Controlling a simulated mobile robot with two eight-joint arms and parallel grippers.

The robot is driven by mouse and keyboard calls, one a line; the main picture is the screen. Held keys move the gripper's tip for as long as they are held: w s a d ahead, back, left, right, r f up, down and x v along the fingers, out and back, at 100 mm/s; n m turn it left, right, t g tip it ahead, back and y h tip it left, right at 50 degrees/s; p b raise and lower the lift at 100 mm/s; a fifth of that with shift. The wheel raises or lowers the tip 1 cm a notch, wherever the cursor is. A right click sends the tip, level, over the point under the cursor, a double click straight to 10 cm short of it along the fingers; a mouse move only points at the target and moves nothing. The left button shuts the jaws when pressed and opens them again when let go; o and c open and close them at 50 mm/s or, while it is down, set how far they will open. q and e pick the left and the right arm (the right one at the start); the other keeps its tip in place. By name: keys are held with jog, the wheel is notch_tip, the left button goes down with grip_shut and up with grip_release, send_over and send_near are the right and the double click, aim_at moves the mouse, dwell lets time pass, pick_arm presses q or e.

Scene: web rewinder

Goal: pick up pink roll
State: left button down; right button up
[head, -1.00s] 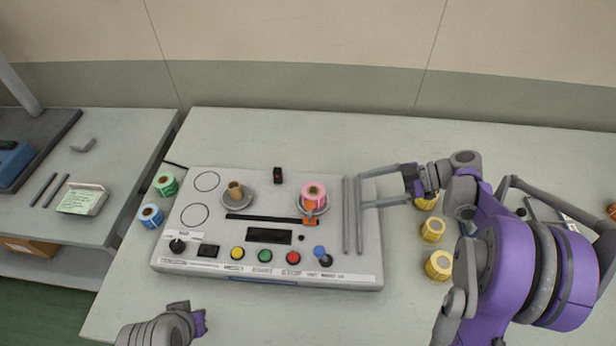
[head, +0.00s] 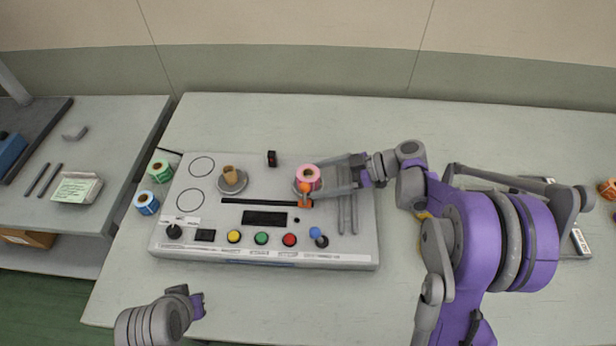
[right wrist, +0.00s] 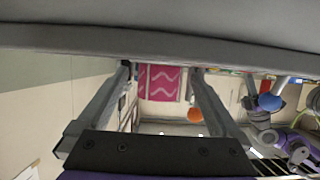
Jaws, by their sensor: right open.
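The pink roll (head: 308,175) stands on the right-hand round plate of the grey rewinder panel (head: 270,215). My right gripper (head: 310,181) reaches in from the right, open, with one finger on the far side of the roll and the other on its near side. In the right wrist view the roll (right wrist: 160,83) shows pink with a white wavy pattern between the open fingertips. Whether the fingers touch it cannot be told. My left gripper (head: 197,302) is low at the left, apart from the panel; its jaws are unclear.
A brown core (head: 230,174) sits on the left plate. An orange part (head: 305,196) is close in front of the pink roll. Green (head: 159,170) and blue (head: 147,203) rolls stand left of the panel. Coloured buttons and a blue-topped lever (head: 317,237) line the front.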

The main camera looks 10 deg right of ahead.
jog(key=c, duration=1.4)
jog(key=shift+r, duration=0.15)
